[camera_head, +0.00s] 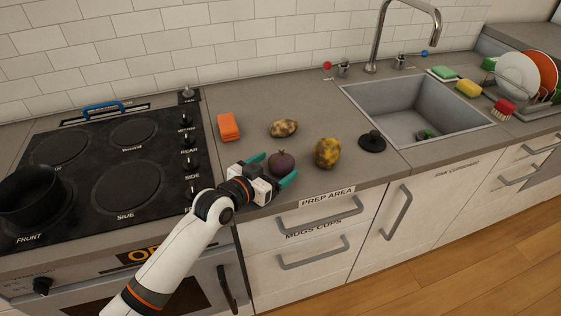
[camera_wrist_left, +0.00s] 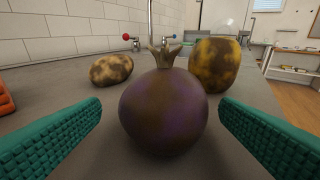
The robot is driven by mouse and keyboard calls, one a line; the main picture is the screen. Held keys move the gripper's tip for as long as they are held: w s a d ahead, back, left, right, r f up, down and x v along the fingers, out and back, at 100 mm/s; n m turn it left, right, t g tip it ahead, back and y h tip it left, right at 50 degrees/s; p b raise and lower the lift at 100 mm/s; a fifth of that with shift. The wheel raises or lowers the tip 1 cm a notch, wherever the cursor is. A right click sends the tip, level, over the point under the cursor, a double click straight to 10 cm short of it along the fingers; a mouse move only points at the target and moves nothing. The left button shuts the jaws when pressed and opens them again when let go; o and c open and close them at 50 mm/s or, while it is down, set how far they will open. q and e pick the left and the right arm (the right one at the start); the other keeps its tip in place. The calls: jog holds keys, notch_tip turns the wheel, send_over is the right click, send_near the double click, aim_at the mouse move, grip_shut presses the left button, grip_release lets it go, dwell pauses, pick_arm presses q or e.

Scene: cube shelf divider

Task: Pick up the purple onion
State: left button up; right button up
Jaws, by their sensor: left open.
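The purple onion (camera_head: 281,162) is round and dark purple with a short stem on top. It stands on the counter in the prep area. My left gripper (camera_head: 272,168) is open at the onion, with its green fingers to either side. In the left wrist view the onion (camera_wrist_left: 163,112) is centred between the two open fingers (camera_wrist_left: 160,138), with gaps showing on both sides. My right gripper is in neither view.
A yellow mottled vegetable (camera_head: 327,153) stands close right of the onion. A brown mottled potato (camera_head: 284,128) lies behind it. An orange block (camera_head: 228,127) is back left. The stove (camera_head: 105,165) is left.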

aim_at(281, 163)
pick_arm(q)
jog(key=shift+x, duration=1.55)
jog(key=shift+s, duration=0.1)
jog(key=shift+c, duration=0.2)
jog(key=c, duration=1.1)
